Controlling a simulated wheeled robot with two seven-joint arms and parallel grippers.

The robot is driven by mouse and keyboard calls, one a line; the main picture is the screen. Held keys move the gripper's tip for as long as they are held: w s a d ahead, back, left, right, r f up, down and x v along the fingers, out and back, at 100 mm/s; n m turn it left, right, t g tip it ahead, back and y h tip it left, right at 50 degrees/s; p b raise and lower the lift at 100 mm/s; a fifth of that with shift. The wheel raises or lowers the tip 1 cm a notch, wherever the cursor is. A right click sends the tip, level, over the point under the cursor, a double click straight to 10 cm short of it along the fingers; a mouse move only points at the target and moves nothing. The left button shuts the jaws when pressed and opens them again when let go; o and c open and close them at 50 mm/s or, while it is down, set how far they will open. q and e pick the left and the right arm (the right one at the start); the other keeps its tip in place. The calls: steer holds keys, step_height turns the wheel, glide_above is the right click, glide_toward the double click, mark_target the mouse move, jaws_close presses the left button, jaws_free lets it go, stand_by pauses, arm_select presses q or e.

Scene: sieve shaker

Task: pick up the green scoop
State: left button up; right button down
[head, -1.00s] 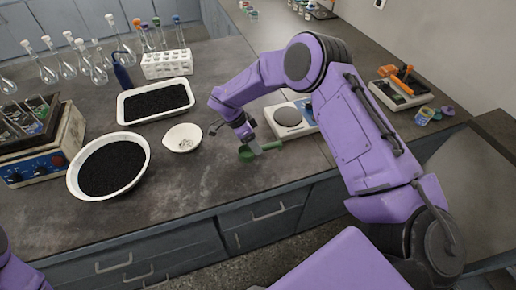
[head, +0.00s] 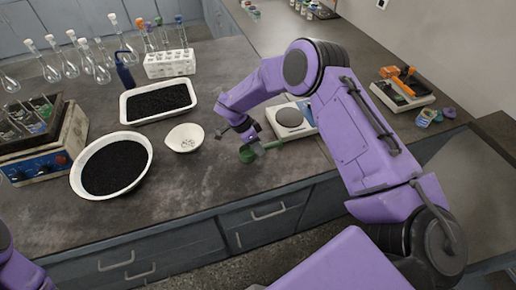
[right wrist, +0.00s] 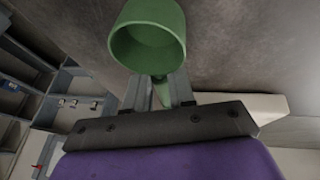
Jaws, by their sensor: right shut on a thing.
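The green scoop (head: 247,154) is a small round cup with a short handle, at the front part of the dark bench in the head view. It fills the upper middle of the right wrist view, where its cup (right wrist: 148,36) shows its open mouth and its handle runs back between the fingers. My right gripper (head: 259,148) is shut on the scoop's handle. I cannot tell whether the cup touches the bench top or hangs just above it. My left gripper is out of view; only a bit of my left arm shows at the lower left.
A scale (head: 290,117) stands just behind my right gripper. To its left are a small white bowl (head: 185,138), a round dish of black grains (head: 76,176) and a white tray (head: 128,112). The bench's front edge lies close. Bare bench (head: 200,185) is in front.

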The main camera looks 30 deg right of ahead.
step_height(320, 180, up, 3)
steer(key=shift+s+a+f+b, duration=0.1)
steer(key=shift+a+b, duration=0.05)
steer(key=shift+b, duration=0.2)
steer(key=s+a+r+b, duration=0.3)
steer(key=s+a+r, duration=0.4)
steer(key=s+r, duration=0.2)
steer(key=shift+s+a+r+b, duration=0.3)
steer(key=shift+s+a+b, duration=0.05)
steer(key=shift+s, duration=0.85)
